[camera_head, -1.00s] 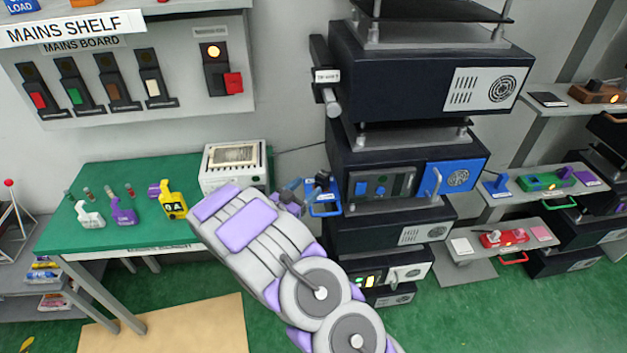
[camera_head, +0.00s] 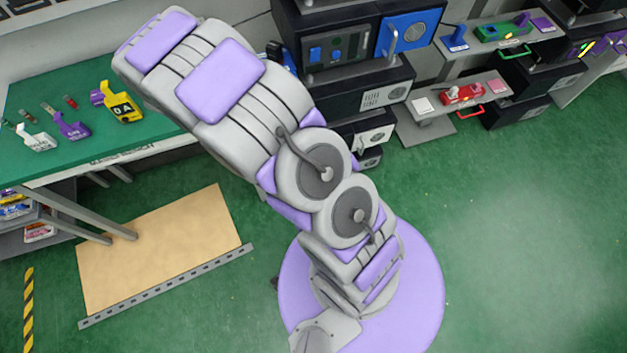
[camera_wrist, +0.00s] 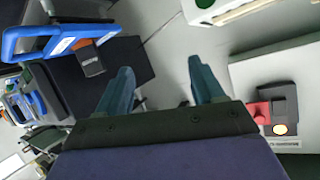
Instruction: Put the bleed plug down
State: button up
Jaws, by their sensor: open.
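My gripper (camera_wrist: 160,78) shows in the wrist view with its two dark teal fingers spread apart and nothing between them. In the head view my own arm hides it. I cannot make out for certain which thing is the bleed plug. A blue handled frame (camera_wrist: 60,38) lies left of the fingers in the wrist view, with a small dark labelled block (camera_wrist: 88,60) beside it. On the green table (camera_head: 70,88) in the head view stand a white piece (camera_head: 38,141), a purple piece (camera_head: 71,127) and a yellow piece (camera_head: 124,104) marked 0A.
A dark switch (camera_wrist: 284,103) with a red part and a lit lamp is at the right of the wrist view. Stacked dark cabinets (camera_head: 370,85) stand behind my arm. A low shelf with a red unit (camera_head: 462,95) is to their right. The green floor (camera_head: 530,230) is open at right.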

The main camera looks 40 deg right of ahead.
jog(key=s+a+r+n+g+y, duration=0.25)
jog(key=s+a+r+y, duration=0.2)
jog(key=s, duration=0.35)
jog(key=s+a+r+n+g+y, duration=0.2)
jog(key=s+a+r+n+y, duration=0.3)
jog(key=s, duration=0.3)
jog(key=s+d+g, duration=0.2)
jog(key=s, duration=0.9)
jog(key=s+d+r+n+g+h, duration=0.1)
jog(key=s+d+g, duration=0.1)
jog(key=s, duration=0.9)
jog(key=s+d+r+n+g, duration=0.1)
jog(key=s+g, duration=0.3)
jog(key=s, duration=0.8)
jog(key=shift+d+r+h, duration=0.2)
jog(key=shift+d+h, duration=0.15)
jog(key=shift+d, duration=0.55)
